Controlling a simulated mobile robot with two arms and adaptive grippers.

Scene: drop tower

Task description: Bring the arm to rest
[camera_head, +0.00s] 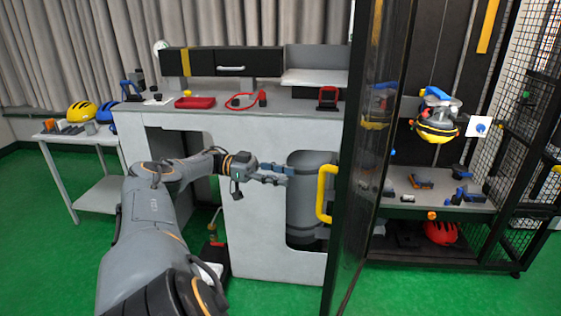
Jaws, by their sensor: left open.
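My left arm (160,215) comes in from the lower left and reaches out in front of the grey workbench. My left gripper (286,176) is open and points to the right, with nothing seen between its fingers. It is in front of the bench, close to the grey cylinder (310,215) in the bench's opening. Whether the fingertips touch the cylinder cannot be told. The yellow handle (326,193) on the dark door stands to the right of the gripper, apart from it. My right gripper is not in view.
The door (368,150) stands edge-on right of the arm, before the mesh cage (520,140). A yellow-and-blue device (437,118) is inside. A side table (98,195) holds yellow helmets (82,111). Green floor is clear at left.

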